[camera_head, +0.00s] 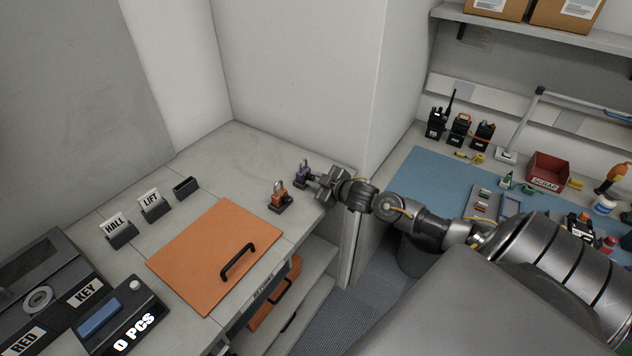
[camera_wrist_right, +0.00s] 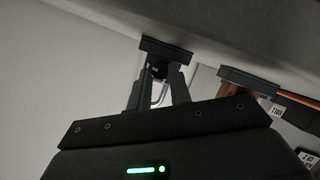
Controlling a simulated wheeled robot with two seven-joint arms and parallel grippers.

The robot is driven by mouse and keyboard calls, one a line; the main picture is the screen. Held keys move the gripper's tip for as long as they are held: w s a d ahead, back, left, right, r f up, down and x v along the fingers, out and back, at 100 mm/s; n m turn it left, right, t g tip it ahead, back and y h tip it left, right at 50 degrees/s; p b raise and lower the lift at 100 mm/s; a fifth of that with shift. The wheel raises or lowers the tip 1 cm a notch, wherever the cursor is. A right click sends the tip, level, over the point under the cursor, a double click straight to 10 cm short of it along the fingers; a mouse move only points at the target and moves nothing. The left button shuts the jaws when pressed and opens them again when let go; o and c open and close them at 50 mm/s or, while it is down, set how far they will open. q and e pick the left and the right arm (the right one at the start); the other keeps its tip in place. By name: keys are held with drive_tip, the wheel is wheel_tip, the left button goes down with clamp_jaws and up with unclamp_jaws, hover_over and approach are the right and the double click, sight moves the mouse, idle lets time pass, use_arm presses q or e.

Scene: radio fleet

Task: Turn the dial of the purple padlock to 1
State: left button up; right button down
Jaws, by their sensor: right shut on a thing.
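The purple padlock (camera_head: 302,172) stands upright on a dark base on the pale counter, near the wall corner. My right gripper (camera_head: 313,179) reaches it from the right and is shut on its dial. In the right wrist view, the two fingers close around a dark round dial (camera_wrist_right: 158,70), with the dark base (camera_wrist_right: 166,51) just beyond. The padlock's body is mostly hidden by the gripper there. The dial's numbers cannot be read. My left gripper is not in view.
An orange padlock (camera_head: 280,195) stands on its own base close by, nearer the front. An orange lid with a black handle (camera_head: 238,262) lies on the counter. HALL (camera_head: 120,233) and LIFT (camera_head: 153,207) card holders stand behind it. A blue mat workbench (camera_head: 440,178) is at right.

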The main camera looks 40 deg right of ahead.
idle(0.5)
drive_tip(key=c, duration=1.3)
unclamp_jaws()
